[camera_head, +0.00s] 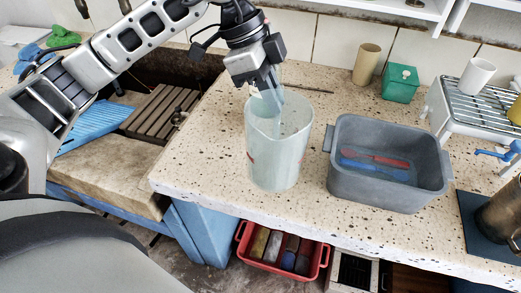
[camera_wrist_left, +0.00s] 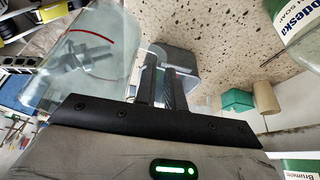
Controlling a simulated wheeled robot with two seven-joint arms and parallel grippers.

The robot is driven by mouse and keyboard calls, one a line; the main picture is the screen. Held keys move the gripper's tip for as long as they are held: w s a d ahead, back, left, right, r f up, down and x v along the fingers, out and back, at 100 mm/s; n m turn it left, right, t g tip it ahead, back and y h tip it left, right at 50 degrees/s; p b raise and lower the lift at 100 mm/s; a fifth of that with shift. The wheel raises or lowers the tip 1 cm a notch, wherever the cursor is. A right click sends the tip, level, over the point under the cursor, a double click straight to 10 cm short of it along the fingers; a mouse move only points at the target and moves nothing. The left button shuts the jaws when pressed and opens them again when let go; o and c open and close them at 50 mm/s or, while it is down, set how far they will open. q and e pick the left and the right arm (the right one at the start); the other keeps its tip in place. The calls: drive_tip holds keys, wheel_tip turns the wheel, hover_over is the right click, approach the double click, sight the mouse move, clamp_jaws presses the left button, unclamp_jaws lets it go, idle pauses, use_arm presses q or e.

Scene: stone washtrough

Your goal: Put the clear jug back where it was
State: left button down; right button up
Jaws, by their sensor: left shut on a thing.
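The clear jug (camera_head: 278,150) is upright over the speckled counter, left of the grey tub; I cannot tell whether its base touches the counter. My left gripper (camera_head: 267,88) reaches down to the jug's far upper side and is shut on it. In the left wrist view the jug (camera_wrist_left: 85,60), with a red mark on its side, is beside the fingers (camera_wrist_left: 163,85). The exact grip point is partly hidden. My right gripper is not in view.
A grey tub (camera_head: 342,170) with red and blue items inside stands right of the jug. A tan cup (camera_head: 367,64), green box (camera_head: 401,84) and wire rack (camera_head: 450,108) are behind. The trough (camera_head: 90,165) is left. Bare counter (camera_head: 205,150) lies left of the jug.

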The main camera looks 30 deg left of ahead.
use_arm(q)
drive_tip(key=w+a+f, duration=0.3)
drive_tip(key=f, duration=0.1)
drive_tip(key=w+a+f+n+p, duration=0.1)
drive_tip(key=w+a+f, duration=0.2)
drive_tip(key=a+f, duration=0.1)
drive_tip(key=w+a+f+n+p, duration=0.1)
drive_tip(key=w+a+f, duration=0.2)
drive_tip(key=a+f, duration=0.1)
drive_tip(key=shift+a+f+t, duration=0.1)
drive_tip(key=shift+f+t, duration=0.15)
drive_tip(key=shift+t, duration=0.15)
drive_tip(key=c, duration=1.5)
unclamp_jaws()
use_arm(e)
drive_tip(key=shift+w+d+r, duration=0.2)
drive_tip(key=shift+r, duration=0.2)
